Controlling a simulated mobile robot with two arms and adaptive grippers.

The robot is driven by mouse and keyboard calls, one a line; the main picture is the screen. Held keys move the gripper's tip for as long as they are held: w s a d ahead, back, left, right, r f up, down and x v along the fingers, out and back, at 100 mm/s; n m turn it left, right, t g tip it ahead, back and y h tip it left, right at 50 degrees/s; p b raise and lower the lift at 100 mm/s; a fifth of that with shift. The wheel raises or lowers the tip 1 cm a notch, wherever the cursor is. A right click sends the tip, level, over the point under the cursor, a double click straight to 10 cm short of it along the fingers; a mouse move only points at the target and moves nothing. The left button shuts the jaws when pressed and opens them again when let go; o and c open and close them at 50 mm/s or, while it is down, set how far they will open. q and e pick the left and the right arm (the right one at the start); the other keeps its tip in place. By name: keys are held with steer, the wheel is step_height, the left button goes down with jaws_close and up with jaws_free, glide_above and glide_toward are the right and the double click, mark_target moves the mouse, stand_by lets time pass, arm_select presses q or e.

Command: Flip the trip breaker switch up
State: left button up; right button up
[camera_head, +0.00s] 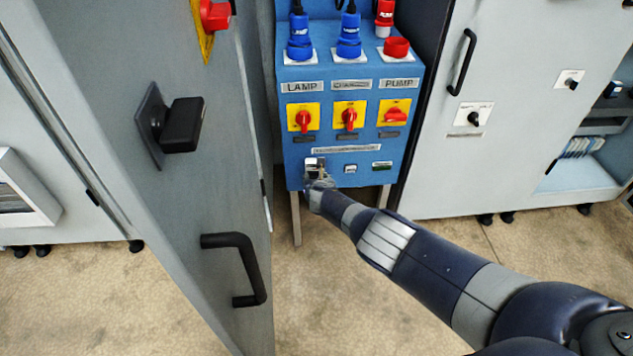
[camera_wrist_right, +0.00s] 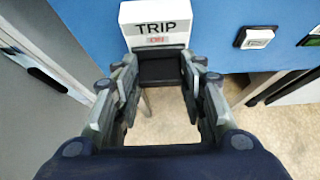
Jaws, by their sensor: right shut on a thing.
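The trip breaker is a small white box (camera_wrist_right: 157,17) marked TRIP, low on the front of the blue panel (camera_head: 350,140). Its black switch lever (camera_wrist_right: 160,70) sticks out below the box's red lettering in the right wrist view, where my right gripper (camera_wrist_right: 158,80) has one finger on each side of it, shut on it. In the head view the right gripper (camera_head: 317,174) reaches the panel's lower left corner and covers most of the breaker. I cannot tell from these views whether the lever is fully up or down. My left gripper does not show.
A grey cabinet door with a black handle (camera_head: 238,268) stands close on the left. Another cabinet (camera_head: 510,150) stands right. Open floor lies below.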

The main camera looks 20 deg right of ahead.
steer(key=shift+r, duration=0.1)
steer(key=o, duration=1.1)
steer(key=shift+c, duration=0.2)
steer(key=shift+s+a, duration=0.1)
steer(key=shift+a, duration=0.05)
steer(key=s+a, duration=0.2)
steer(key=s, duration=1)
steer(key=shift+s+r, duration=0.25)
steer(key=shift+r, duration=0.05)
steer(key=shift+a, duration=0.1)
